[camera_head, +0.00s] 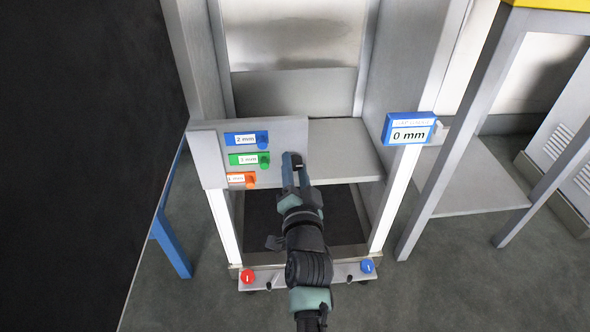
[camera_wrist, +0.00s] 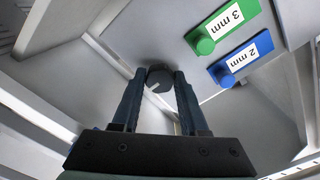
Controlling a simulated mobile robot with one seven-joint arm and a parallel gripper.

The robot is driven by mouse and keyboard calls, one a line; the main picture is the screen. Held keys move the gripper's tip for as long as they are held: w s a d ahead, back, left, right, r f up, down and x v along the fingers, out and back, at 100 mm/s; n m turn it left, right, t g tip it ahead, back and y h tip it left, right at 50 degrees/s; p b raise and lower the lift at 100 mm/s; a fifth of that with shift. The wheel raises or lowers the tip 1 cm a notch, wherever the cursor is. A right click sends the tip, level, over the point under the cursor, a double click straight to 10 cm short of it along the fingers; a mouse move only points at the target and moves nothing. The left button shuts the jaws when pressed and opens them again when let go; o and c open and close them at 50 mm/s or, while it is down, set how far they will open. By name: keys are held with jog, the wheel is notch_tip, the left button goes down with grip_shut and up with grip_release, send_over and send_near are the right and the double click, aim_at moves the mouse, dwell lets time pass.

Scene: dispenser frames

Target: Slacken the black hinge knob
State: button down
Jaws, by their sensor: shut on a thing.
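The black hinge knob (camera_wrist: 160,78) is a small dark round knob on the grey panel (camera_head: 207,160). In the wrist view it sits between the tips of my two fingers. My gripper (camera_wrist: 157,88) is shut on it, with one finger on each side. In the head view my gripper (camera_head: 294,163) reaches the right part of the panel, and its fingers hide most of the knob.
Left of my gripper, the panel carries blue 2 mm (camera_head: 246,139), green 3 mm (camera_head: 248,159) and orange (camera_head: 241,179) labelled knobs. A blue 0 mm box (camera_head: 409,128) is on the right post. Red (camera_head: 247,276) and blue (camera_head: 367,266) buttons sit low in front.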

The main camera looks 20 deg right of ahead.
jog(key=shift+n, duration=0.8)
jog(key=shift+c, duration=2.1)
grip_release()
jog(key=shift+s, duration=0.1)
jog(key=p+v, duration=0.4)
jog(key=v, duration=0.8)
jog(key=shift+s, duration=0.4)
jog(key=shift+a, duration=0.15)
